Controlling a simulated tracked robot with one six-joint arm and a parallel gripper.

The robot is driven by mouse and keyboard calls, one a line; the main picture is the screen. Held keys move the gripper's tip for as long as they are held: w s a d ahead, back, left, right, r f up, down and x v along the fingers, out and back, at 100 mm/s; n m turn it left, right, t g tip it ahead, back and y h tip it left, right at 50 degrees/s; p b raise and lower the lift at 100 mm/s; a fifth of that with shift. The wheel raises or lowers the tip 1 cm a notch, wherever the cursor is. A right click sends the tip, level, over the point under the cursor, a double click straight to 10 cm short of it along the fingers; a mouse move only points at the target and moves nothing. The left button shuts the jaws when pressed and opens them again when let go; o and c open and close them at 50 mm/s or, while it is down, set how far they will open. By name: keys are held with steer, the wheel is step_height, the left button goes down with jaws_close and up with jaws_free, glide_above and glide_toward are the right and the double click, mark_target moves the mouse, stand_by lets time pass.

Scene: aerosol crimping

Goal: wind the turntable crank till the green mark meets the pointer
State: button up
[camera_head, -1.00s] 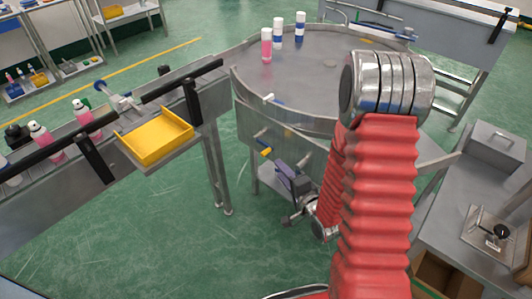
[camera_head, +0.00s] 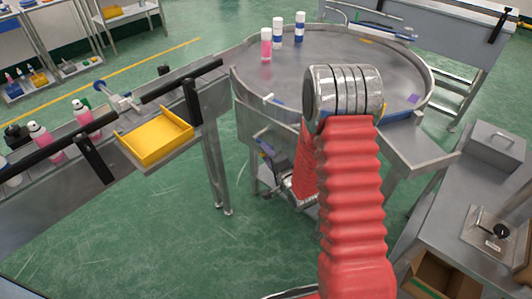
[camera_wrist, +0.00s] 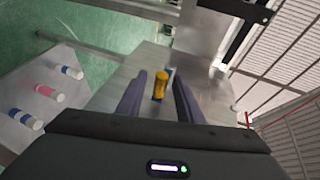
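The round grey turntable (camera_head: 345,62) stands at upper centre in the head view, with two blue-and-white cans (camera_head: 278,32) and a pink can (camera_head: 266,45) on it. The crank's yellow knob (camera_wrist: 160,84) stands between the two dark fingers of my gripper (camera_wrist: 159,92) in the wrist view. The fingers look apart, with a gap on each side of the knob. In the head view my gripper (camera_head: 266,148) is small, below the turntable's front left rim. The rest of the crank is hidden. I cannot make out the green mark or the pointer.
A conveyor with pink bottles (camera_head: 82,112) and a yellow tray (camera_head: 155,138) is at left. A steel bench (camera_head: 455,200) stands at right. My red-sleeved arm covers part of the turntable's front. Green floor is clear between conveyor and turntable.

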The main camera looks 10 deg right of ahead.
steer(key=shift+w+a+f, duration=0.15)
steer(key=shift+w, duration=0.5)
steer(key=shift+c, duration=0.4)
jaws_close()
steer(key=shift+d, duration=0.25)
steer(key=shift+a, duration=0.25)
